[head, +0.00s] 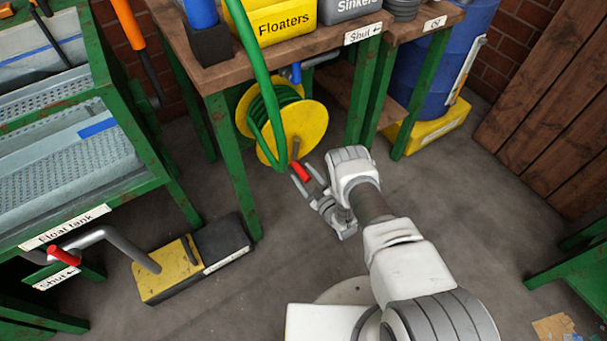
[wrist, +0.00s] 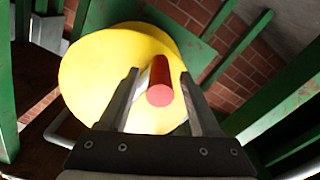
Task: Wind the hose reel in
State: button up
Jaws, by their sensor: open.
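The hose reel (head: 305,124) is a yellow drum under the workbench, with green hose (head: 262,112) wound on it and a length running up over the bench top. A red crank handle (head: 300,172) sticks out from its face, low down. My gripper (head: 308,182) is at the handle, its fingers apart. In the wrist view the red handle (wrist: 160,92) lies between the two open fingers of my gripper (wrist: 162,85), in front of the yellow reel face (wrist: 95,80). I cannot tell whether either finger touches the handle.
The workbench (head: 215,75) carries a yellow Floaters bin (head: 285,20) and a grey Sinkers bin (head: 345,8). Its green legs flank the reel. A blue barrel (head: 430,70) stands behind right. A yellow and black box (head: 165,275) lies on the floor at left.

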jog(key=shift+c, duration=0.2)
grip_shut()
dwell(1.1)
